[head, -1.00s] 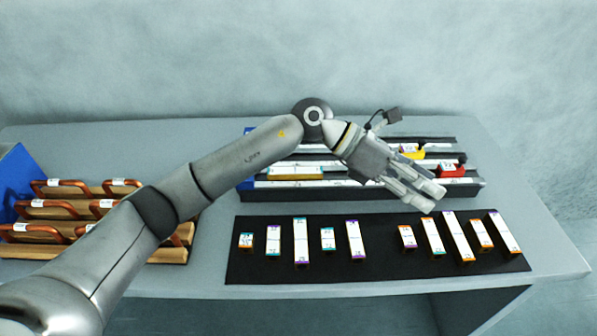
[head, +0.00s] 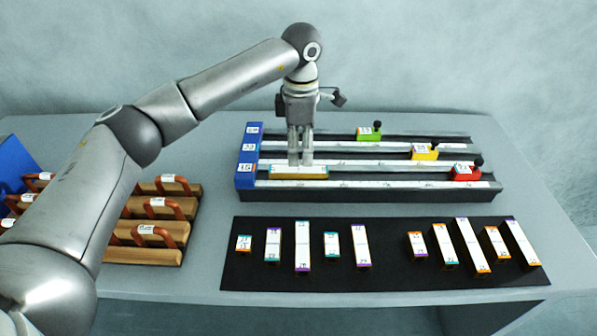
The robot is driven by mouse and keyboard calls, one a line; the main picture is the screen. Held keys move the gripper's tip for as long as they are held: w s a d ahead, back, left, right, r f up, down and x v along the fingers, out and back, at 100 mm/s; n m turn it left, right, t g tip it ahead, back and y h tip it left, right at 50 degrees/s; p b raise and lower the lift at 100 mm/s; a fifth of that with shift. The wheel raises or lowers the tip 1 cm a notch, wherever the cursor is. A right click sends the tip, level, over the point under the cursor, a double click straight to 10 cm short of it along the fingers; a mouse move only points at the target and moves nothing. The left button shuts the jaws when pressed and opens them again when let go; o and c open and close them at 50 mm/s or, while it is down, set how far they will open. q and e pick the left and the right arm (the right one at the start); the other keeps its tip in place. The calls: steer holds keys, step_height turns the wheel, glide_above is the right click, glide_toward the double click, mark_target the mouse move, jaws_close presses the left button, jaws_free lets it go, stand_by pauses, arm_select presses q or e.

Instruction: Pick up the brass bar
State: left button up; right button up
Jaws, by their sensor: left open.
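A brass-coloured bar (head: 284,176) with a pale top strip lies in the front channel of the railed rack (head: 420,190), near the rack's blue end block (head: 246,160). My left gripper (head: 300,161) is open and points straight down just over this bar. Its fingertips overlap the bar's far edge in the picture; I cannot tell whether they touch it or straddle it. Several shorter and longer labelled bars (head: 302,246) lie on the black mat (head: 390,275) in front. My right gripper is out of view.
Green (head: 369,133), yellow (head: 424,152) and red (head: 465,172) sliders with black knobs sit on the rack's rails at the right. Wooden blocks with copper-coloured handles (head: 152,233) and a blue bin (head: 14,168) stand at the left, partly behind my arm.

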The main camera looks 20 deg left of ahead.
mark_target(299, 169)
arm_select(q)
steer(key=f, duration=0.3)
steer(key=f+p, duration=0.1)
steer(key=shift+s+a+f, duration=0.15)
steer(key=shift+s, duration=0.15)
steer(key=shift+f, duration=0.55)
steer(key=shift+w+r, duration=0.1)
jaws_close()
